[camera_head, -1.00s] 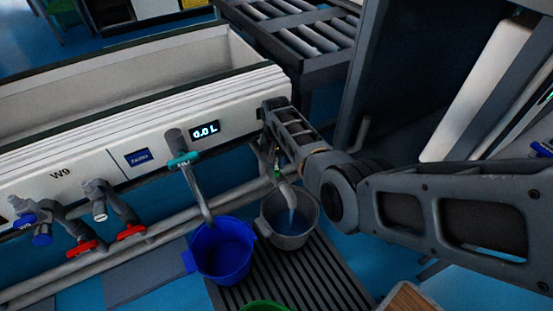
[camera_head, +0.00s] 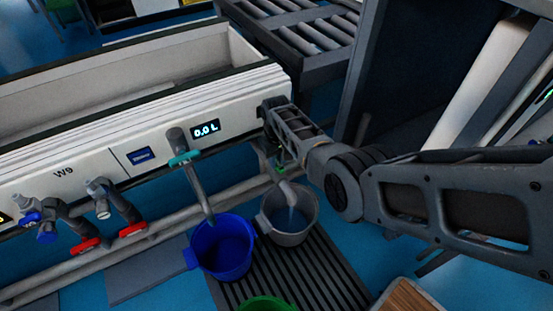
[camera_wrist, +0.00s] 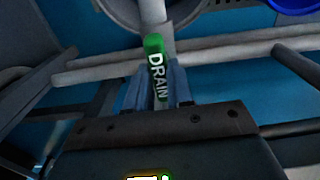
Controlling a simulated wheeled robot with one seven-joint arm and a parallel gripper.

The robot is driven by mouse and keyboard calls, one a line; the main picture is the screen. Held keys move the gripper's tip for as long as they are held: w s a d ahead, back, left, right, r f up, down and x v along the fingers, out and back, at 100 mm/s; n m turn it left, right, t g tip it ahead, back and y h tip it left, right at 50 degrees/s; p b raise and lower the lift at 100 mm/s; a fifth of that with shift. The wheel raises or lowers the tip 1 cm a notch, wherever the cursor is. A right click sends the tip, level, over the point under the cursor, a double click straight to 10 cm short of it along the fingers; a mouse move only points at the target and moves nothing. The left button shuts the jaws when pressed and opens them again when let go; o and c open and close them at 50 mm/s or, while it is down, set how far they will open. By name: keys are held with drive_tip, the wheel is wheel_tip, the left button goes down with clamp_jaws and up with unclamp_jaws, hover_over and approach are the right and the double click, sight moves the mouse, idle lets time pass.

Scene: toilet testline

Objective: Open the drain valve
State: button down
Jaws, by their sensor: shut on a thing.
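The drain valve's green handle (camera_wrist: 154,62), marked "DRAIN", sits between the fingers of my gripper (camera_wrist: 156,88) in the wrist view. The gripper is shut on it. In the head view a bit of green (camera_head: 280,169) shows at the drain pipe. My arm hides most of the valve and the gripper there. The drain spout (camera_head: 287,190) points down into a grey bucket (camera_head: 309,229), in which something bluish shows. The display (camera_head: 205,128) on the white trough reads "0.0 L".
A blue bucket (camera_head: 222,262) stands left of the grey one, under a tap with a teal handle (camera_head: 184,158). Red-handled valves (camera_head: 132,229) are farther left. A green bucket (camera_head: 266,304) is at the bottom edge. A roller conveyor (camera_head: 305,40) stands behind.

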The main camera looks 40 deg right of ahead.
idle(0.3)
drive_tip(key=c, duration=1)
unclamp_jaws()
wheel_tip(320, 180, up, 8)
drive_tip(key=p, duration=0.4)
drive_tip(key=shift+f, duration=0.1)
drive_tip(key=shift+s, duration=0.1)
